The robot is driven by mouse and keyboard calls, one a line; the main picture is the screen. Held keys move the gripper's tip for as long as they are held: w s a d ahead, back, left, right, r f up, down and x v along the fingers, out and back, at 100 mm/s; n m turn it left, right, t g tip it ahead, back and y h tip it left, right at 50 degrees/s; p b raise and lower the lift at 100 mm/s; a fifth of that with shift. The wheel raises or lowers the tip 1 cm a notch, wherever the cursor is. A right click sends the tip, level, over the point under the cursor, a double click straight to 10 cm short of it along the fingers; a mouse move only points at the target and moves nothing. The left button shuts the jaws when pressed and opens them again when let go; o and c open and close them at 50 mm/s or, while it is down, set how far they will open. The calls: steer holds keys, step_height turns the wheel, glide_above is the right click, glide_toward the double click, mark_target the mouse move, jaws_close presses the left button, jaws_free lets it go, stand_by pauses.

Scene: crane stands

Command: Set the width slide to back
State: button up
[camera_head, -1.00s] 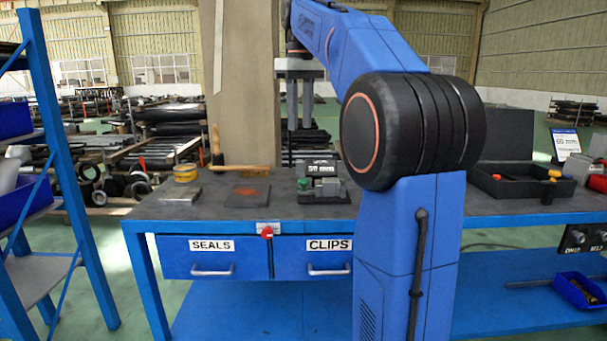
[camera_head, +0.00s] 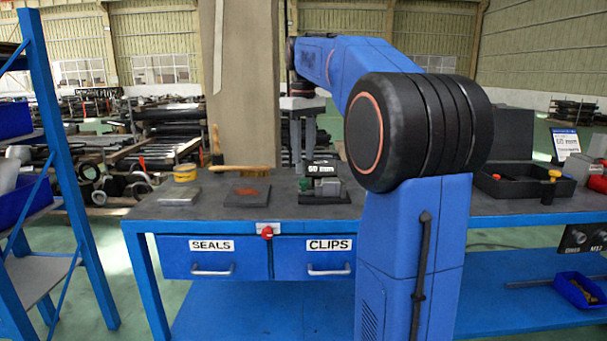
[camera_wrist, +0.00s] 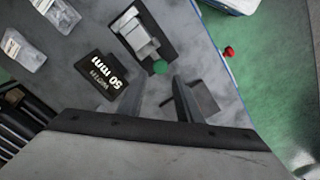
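The width fixture (camera_head: 333,198) stands on the workbench as a dark base with a grey block and a green part. In the wrist view the fixture (camera_wrist: 137,38) is at top centre, with a round green knob (camera_wrist: 160,67) at its near end.
The sign (camera_head: 322,169) stands just behind the fixture. A black open case (camera_head: 525,185) is at right. A red knob (camera_head: 267,232) sits on the bench's front edge.

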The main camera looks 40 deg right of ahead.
mark_target(304, 180)
step_height(304, 180, down, 7)
steer(key=shift+r, duration=0.1)
stand_by(0.4)
